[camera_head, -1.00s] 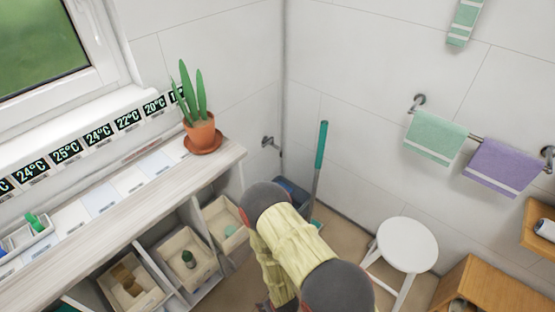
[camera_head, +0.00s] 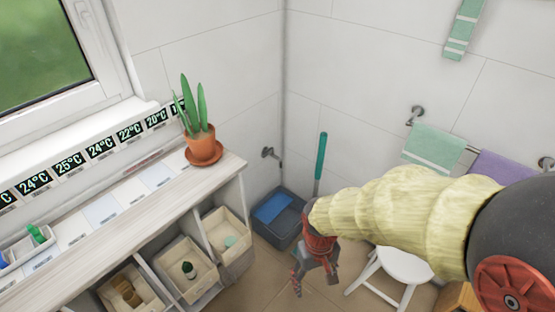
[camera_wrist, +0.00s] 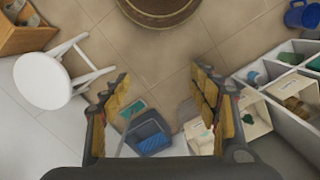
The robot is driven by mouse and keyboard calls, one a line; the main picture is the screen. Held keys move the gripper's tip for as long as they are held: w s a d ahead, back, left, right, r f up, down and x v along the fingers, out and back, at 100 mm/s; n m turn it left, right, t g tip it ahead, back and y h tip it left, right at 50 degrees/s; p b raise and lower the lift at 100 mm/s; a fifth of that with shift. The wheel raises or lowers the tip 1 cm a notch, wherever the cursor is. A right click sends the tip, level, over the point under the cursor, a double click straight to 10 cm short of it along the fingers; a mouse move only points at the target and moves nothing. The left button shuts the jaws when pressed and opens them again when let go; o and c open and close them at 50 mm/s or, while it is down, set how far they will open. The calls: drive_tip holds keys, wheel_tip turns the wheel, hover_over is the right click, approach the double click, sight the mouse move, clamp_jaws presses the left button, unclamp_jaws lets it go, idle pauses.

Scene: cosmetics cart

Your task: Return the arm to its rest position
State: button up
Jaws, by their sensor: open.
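My gripper (camera_head: 314,272) hangs at the end of my arm, fingers pointing down, over the floor between the shelf unit and the white stool. In the wrist view my gripper (camera_wrist: 163,105) shows its two fingers wide apart with nothing between them but floor and things far below. My arm, in a yellowish cover, comes in from the right of the head view and hides part of the wall, the towels and the stool.
A shelf unit (camera_head: 135,208) with several bins stands at left, with a potted plant (camera_head: 202,142) on top. A dark bin (camera_head: 281,221) stands in the corner. The white stool (camera_head: 402,266) is right of my gripper. A round brown basket (camera_wrist: 158,12) shows in the wrist view.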

drive_tip(key=s+d+r+m+t, duration=0.1)
drive_tip(key=d+r+t, duration=0.1)
drive_tip(key=r, duration=0.6)
drive_tip(key=s+d+r+m+t+p, duration=0.1)
drive_tip(key=d+r, duration=0.3)
drive_tip(key=r, duration=0.4)
drive_tip(key=s+d+r+m+t, duration=0.1)
drive_tip(key=s+d+r+t, duration=0.1)
drive_tip(key=r, duration=0.6)
drive_tip(key=shift+s+d+r+t, duration=0.15)
drive_tip(key=shift+d+r+t, duration=0.35)
drive_tip(key=shift+t, duration=0.3)
drive_tip(key=shift+f, duration=0.1)
drive_tip(key=shift+c, duration=0.6)
